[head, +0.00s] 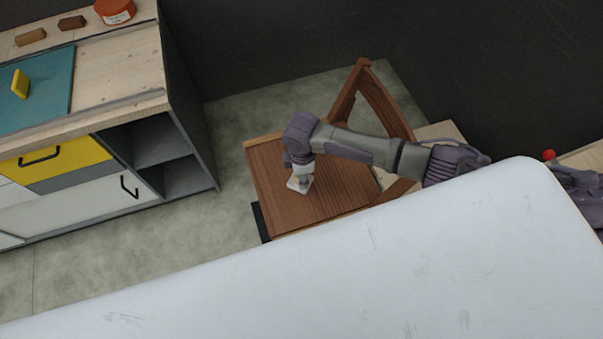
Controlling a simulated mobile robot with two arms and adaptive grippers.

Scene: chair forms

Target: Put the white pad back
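The white pad (299,185) shows as a small pale piece at the wooden chair's seat (325,205), right under my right gripper (303,175). The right arm comes in from the right and reaches over the seat, with the gripper pointing down. The gripper is at the pad, but its fingers are too small and too covered to show whether they are shut on it. I cannot tell whether the pad rests on the seat or is held just above it. My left gripper is not in view.
A cabinet (150,95) stands at the left. Its top holds a teal mat (45,75) with a yellow block (20,84), two brown blocks and an orange-red tin (115,11). The chair's backrest (385,105) rises beside my forearm. Floor is clear between cabinet and chair.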

